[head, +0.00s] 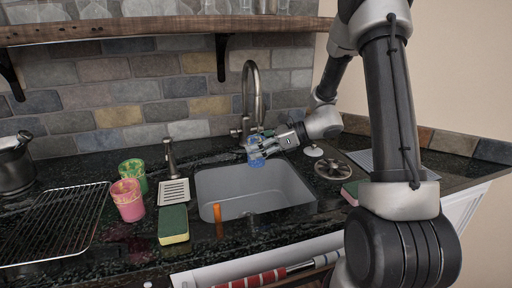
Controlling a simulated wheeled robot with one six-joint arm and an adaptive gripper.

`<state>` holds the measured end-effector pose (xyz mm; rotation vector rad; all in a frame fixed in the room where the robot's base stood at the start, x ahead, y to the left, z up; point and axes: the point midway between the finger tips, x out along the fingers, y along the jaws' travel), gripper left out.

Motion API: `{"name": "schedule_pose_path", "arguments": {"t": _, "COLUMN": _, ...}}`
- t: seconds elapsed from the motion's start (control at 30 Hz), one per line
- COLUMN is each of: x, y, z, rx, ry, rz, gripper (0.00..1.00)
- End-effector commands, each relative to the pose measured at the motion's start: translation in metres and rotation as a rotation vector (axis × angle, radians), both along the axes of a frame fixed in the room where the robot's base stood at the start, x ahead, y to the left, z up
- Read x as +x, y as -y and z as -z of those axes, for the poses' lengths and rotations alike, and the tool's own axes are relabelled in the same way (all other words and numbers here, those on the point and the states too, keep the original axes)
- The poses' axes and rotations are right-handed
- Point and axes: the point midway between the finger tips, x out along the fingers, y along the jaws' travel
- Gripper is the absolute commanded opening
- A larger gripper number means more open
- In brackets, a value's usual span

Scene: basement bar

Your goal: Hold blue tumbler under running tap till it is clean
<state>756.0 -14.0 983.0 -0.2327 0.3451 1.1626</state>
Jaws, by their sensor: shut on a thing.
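The blue tumbler (255,155) is small in the head view, over the back edge of the sink (240,192). My gripper (268,148) reaches in from the right and is shut on the tumbler. The metal tap (254,90) arches up behind the sink, and its spout end comes down close above the tumbler. Whether water is running, and whether the tumbler has dirt on it, is too small to tell. The tumbler's exact tilt is also unclear.
Left of the sink stand a pink cup (127,201), a green cup (133,171), a sponge (173,224), a soap dispenser (170,155) and a wire rack (55,225). A wooden shelf (150,30) with glasses hangs above. A round metal piece (333,169) lies right of the sink.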

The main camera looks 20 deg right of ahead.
Motion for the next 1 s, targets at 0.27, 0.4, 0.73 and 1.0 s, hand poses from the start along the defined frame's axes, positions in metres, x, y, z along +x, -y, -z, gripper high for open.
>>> {"name": "schedule_pose_path", "arguments": {"t": 0.27, "x": 0.000, "y": 0.000, "z": 0.000, "rx": 0.000, "ry": 0.000, "rz": 0.000, "gripper": 0.25}}
{"name": "schedule_pose_path", "arguments": {"t": 0.4, "x": -0.002, "y": 0.003, "z": 0.000, "rx": 0.001, "ry": 0.000, "rz": 0.000, "gripper": 0.25}}
{"name": "schedule_pose_path", "arguments": {"t": 0.73, "x": -0.007, "y": 0.010, "z": 0.000, "rx": 0.001, "ry": 0.000, "rz": 0.001, "gripper": 0.25}}
{"name": "schedule_pose_path", "arguments": {"t": 1.0, "x": -0.005, "y": 0.008, "z": 0.000, "rx": 0.001, "ry": 0.000, "rz": 0.000, "gripper": 0.25}}
